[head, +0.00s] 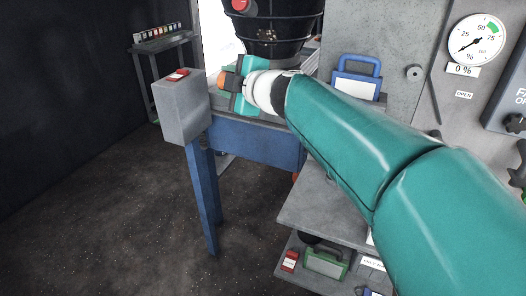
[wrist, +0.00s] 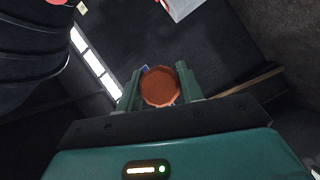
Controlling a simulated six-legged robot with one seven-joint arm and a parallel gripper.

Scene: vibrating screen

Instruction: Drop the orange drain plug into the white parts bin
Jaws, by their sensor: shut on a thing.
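My gripper (head: 235,84) is shut on the orange drain plug (head: 225,80), which sticks out to the left from between the teal fingers in the head view. In the wrist view the plug (wrist: 160,87) shows as a round orange-brown face between the two fingers of my gripper (wrist: 159,84). The plug is held at about the height of the blue-framed table, close to the black vessel.
A grey box with a red switch (head: 180,108) stands on a blue post, just left of my gripper. The black ribbed vessel (head: 275,30) is above. A blue-handled case (head: 357,80) sits to the right. Shelves (head: 325,215) hold a green case below. Open floor (head: 110,210) lies left.

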